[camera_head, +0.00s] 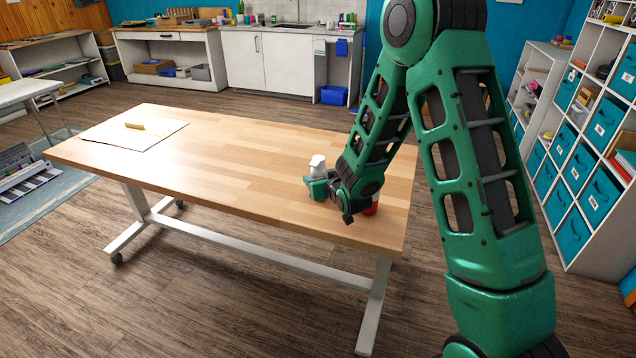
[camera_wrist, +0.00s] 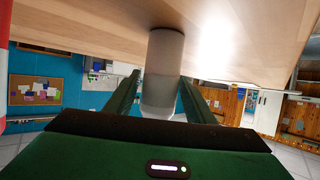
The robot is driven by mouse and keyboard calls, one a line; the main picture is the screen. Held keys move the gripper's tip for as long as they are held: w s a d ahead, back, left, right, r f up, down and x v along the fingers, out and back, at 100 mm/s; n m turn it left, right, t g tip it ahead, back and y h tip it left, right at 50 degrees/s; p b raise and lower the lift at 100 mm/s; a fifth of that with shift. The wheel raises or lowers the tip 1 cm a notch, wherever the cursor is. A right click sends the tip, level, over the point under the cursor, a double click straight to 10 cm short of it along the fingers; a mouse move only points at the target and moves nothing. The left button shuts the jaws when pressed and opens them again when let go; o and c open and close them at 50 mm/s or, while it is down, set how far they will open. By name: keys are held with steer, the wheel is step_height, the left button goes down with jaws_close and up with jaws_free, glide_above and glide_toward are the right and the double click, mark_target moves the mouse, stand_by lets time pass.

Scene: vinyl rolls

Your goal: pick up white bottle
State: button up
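The white bottle (camera_head: 318,163) stands upright on the wooden table (camera_head: 215,160), near its right end. My gripper (camera_head: 318,187) is low at the tabletop and reaches to the bottle from the right, hiding its lower part. In the wrist view, which is upside down, the bottle (camera_wrist: 163,75) stands between the two green fingers of my gripper (camera_wrist: 160,85). The fingers are apart, one on each side of it. A small gap shows at the left finger; contact at the right finger cannot be told.
A red object (camera_head: 372,207) stands on the table close behind my wrist, mostly hidden; a red and white edge (camera_wrist: 4,60) shows at the left of the wrist view. A flat sheet (camera_head: 125,136) with a small block lies at the table's far left. The middle of the table is clear.

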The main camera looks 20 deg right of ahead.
mark_target(319, 167)
steer(key=c, duration=0.9)
steer(key=shift+o, duration=0.2)
steer(key=shift+r, duration=0.15)
steer(key=shift+r, duration=0.55)
steer(key=r, duration=0.2)
steer(key=s+r, duration=0.1)
steer(key=shift+a+r, duration=0.25)
steer(key=shift+a, duration=0.05)
steer(key=s+a+r, duration=0.4)
steer(key=s+r, duration=0.2)
steer(key=s, duration=0.3)
steer(key=shift+s+a, duration=0.2)
steer(key=shift+a, duration=0.2)
steer(key=shift+r, duration=0.1)
